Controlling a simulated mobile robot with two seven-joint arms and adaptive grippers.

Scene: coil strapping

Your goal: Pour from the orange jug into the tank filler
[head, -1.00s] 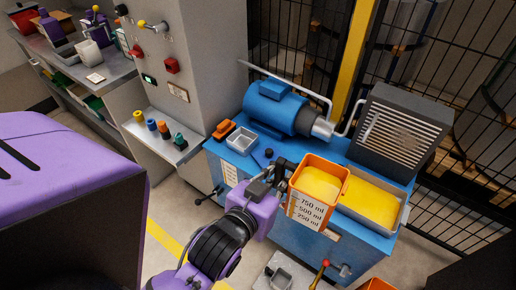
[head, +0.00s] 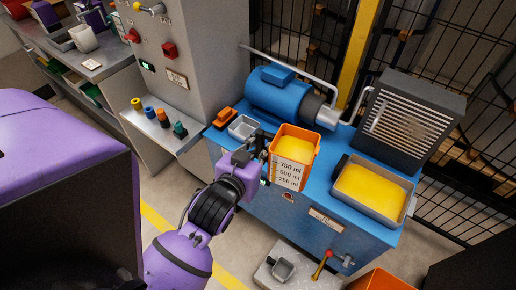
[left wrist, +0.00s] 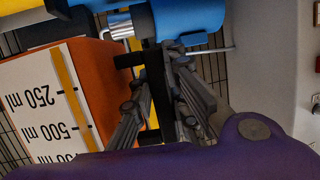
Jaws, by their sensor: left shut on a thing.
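The orange jug (head: 309,160) holds yellow liquid and looks about upright. Its pale scale with ml marks faces the camera, and the scale also shows in the left wrist view (left wrist: 38,105). My left gripper (head: 263,150) is shut on the jug from its left side, apparently at the handle; its dark fingers show in the left wrist view (left wrist: 158,85). A rectangular grey-rimmed basin (head: 366,207) with yellow liquid, apparently the tank filler, is on the blue machine to the right of the jug, with a gap between them. My right gripper is not in view.
A blue motor (head: 280,98) stands behind the jug and a dark louvred box (head: 412,115) behind the basin. A small grey tray (head: 242,128) and an orange item (head: 227,117) lie left of the jug. A red-knobbed lever (head: 322,265) stands in front.

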